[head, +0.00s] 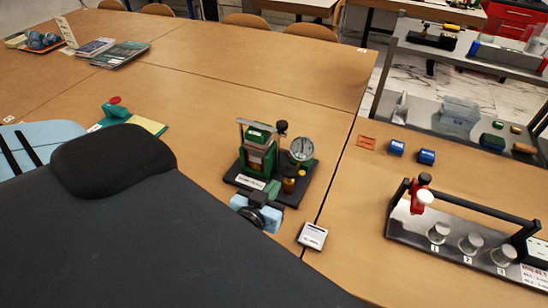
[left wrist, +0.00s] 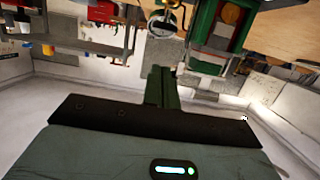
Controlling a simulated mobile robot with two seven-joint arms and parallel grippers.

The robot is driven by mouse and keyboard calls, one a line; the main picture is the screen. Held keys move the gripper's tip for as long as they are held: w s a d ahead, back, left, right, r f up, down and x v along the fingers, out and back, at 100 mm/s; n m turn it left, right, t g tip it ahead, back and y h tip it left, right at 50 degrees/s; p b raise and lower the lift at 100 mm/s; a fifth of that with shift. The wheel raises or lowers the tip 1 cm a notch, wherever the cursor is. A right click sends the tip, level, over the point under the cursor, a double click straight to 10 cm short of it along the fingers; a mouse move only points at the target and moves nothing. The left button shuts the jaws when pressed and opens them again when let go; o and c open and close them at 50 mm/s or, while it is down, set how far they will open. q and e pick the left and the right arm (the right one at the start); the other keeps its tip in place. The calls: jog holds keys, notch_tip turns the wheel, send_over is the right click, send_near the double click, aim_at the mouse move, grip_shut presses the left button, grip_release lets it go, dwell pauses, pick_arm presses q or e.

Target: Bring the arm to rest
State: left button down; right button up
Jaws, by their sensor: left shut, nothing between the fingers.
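My left gripper (head: 272,188) shows at the front of the gauge rig, its green fingers together and empty. In the left wrist view the shut fingers (left wrist: 160,78) point toward the rig. The gauge rig (head: 258,152) is a green block in a metal frame on a black base, with a round white dial (head: 301,149) and a brass part beside it. The rig (left wrist: 213,35) and dial (left wrist: 163,26) also show in the left wrist view. I cannot tell whether the fingers touch the rig. My right gripper is out of view.
A small white box (head: 313,236) lies right of the gripper. A black rack with a red clamp (head: 422,192) and numbered weights stands at the right. A red button on a green block (head: 115,108) stands at the left.

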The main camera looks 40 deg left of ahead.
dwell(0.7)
pick_arm(q)
jog(key=s+d+f+m+g+h, duration=0.15)
jog(key=s+f+g, duration=0.3)
jog(key=s, duration=0.45)
jog(key=s+d+f+m+g+h, duration=0.1)
jog(key=s+d+f+m+g, duration=0.1)
jog(key=s+f+g, duration=0.45)
jog(key=s+d+f+m+g+h, duration=0.1)
jog(key=s+g, duration=0.2)
jog(key=s, duration=0.7)
jog(key=w+d+f+t+h, duration=0.1)
jog(key=w+d+f+t, duration=0.2)
jog(key=w+f+t, duration=0.3)
notch_tip(320, 180, down, 4)
jog(key=shift+r+t+h, duration=0.15)
jog(key=shift+t+h, duration=0.2)
jog(key=shift+t, duration=0.65)
jog(key=shift+d, duration=0.1)
